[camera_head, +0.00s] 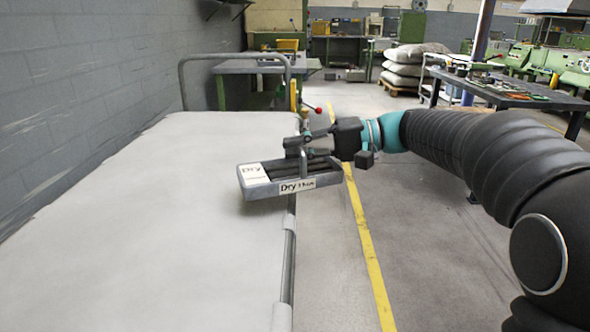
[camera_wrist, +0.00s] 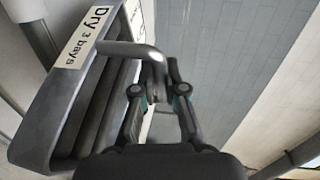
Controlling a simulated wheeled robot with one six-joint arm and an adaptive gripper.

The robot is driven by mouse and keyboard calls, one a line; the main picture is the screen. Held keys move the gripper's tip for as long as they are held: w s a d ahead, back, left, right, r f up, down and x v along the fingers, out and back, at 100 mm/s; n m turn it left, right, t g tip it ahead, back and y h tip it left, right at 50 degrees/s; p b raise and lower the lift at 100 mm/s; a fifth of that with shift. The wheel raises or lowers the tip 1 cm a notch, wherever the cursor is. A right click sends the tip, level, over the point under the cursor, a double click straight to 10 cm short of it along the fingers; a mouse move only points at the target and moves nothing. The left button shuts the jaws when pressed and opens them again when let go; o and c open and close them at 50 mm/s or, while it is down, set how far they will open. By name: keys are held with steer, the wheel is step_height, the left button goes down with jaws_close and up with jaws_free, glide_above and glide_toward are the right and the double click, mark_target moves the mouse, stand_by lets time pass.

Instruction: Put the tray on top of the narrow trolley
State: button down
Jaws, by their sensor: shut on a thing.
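The grey tray (camera_head: 262,194) holds dark bars and carries white labels reading "Dry". It is at the right edge of the white-topped trolley (camera_head: 170,215), partly over the top and partly past the edge. I cannot tell whether it touches the surface. My gripper (camera_head: 303,145) is shut on the tray's bent metal handle. In the wrist view the tray (camera_wrist: 40,125) fills the left side, and its handle runs between the fingers of my gripper (camera_wrist: 158,92). The trolley's push rail (camera_head: 235,56) stands at its far end.
A grey brick wall (camera_head: 80,85) runs along the trolley's left side. A dark table (camera_head: 500,92) with parts stands at right, and stacked sacks (camera_head: 408,68) lie behind. The floor with a yellow line (camera_head: 370,255) is open right of the trolley. The trolley top is bare left of the tray.

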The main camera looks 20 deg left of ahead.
mark_target(297, 168)
steer(key=shift+s+a+f, duration=0.1)
steer(key=shift+s+f, duration=0.1)
steer(key=shift+f, duration=1.9)
steer(key=shift+f, duration=0.2)
steer(key=c, duration=1.2)
jaws_free()
steer(key=shift+r, duration=0.1)
steer(key=shift+r, duration=0.2)
steer(key=v, duration=1.2)
steer(key=shift+f+b, duration=0.1)
steer(key=shift+b, duration=0.2)
